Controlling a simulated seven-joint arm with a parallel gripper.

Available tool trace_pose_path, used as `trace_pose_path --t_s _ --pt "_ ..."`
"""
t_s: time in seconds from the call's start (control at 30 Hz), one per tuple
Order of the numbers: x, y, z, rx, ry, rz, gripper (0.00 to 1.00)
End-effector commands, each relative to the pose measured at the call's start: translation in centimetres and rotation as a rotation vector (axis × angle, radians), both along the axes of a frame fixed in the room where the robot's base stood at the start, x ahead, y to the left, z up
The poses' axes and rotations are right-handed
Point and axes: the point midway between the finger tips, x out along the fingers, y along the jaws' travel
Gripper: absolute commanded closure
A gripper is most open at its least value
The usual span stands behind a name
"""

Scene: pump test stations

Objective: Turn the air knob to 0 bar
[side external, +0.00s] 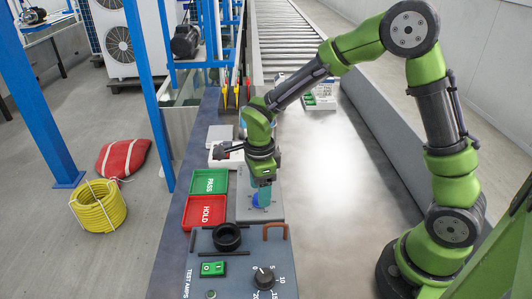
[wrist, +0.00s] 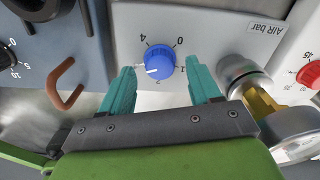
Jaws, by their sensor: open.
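The blue air knob (wrist: 160,62) sits on a light grey panel (wrist: 215,20) marked "AIR bar". Its white pointer line points left and slightly down in the wrist view, to the side between the 2 and the 4; the 0 is at its upper right. My gripper (wrist: 162,72) is open, with one teal finger on each side of the knob and a gap to it on both sides. In the side external view my gripper (side external: 264,194) points down over the panel, and the blue knob (side external: 257,200) is partly hidden behind the fingers.
A brass fitting (wrist: 262,103) and a round gauge (wrist: 296,137) stand close right of the fingers. A bent copper-coloured handle (wrist: 65,85) is to the left. Green PASS (side external: 210,181) and red HOLD (side external: 205,212) trays lie beside the panel. The bench right of it is clear.

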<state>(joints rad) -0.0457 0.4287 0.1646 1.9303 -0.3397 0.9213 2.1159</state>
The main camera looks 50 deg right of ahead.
Motion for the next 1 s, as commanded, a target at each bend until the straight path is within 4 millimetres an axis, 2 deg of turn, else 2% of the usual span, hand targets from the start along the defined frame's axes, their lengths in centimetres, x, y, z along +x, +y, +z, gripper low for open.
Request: trace_pose_path --t_s 0.13,0.47,0.8,1.0 --pt "-0.05 -0.01 -1.15 0.0 0.001 0.001 0.38" --pt "-0.02 0.01 -1.37 0.001 -0.001 0.001 0.39" --pt "-0.01 0.0 -1.33 0.0 0.0 0.001 0.91" --pt "-0.01 0.02 -1.32 0.0 0.0 0.011 0.93"
